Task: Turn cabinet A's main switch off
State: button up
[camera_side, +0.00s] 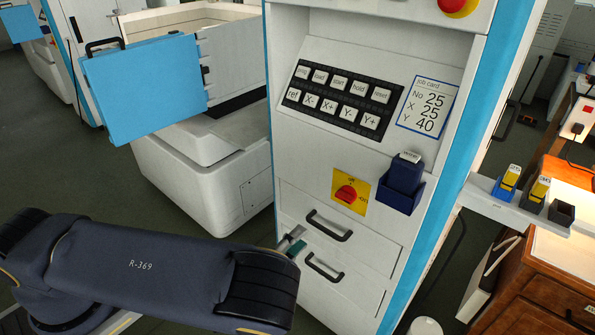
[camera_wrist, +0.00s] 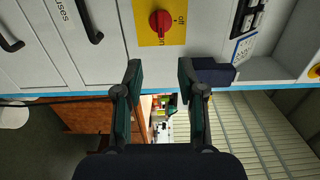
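The red rotary main switch (camera_side: 347,193) sits on a yellow plate on the white and blue cabinet front, above the drawers. "Off" is marked at the plate's top and "on" at its right. In the wrist view the knob (camera_wrist: 160,21) shows its grip bar lying toward "on". No cabinet letter is readable. My gripper (camera_side: 293,244) is below and left of the switch in the side view. In the wrist view my gripper (camera_wrist: 160,76) is open and empty, its two dark green fingers apart, with the knob beyond the tips and not touched.
A dark blue holder (camera_side: 402,188) with a labelled block juts out right of the switch. Drawer handles (camera_side: 324,267) protrude below it. A key panel (camera_side: 342,96) and job card (camera_side: 427,108) are above. A shelf (camera_side: 520,204) with small holders extends at right.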

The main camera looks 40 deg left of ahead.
aim_at(342, 199)
jog(key=w, duration=1.6)
jog(key=shift+w+d, duration=0.15)
jog(key=shift+w, duration=0.25)
grip_shut()
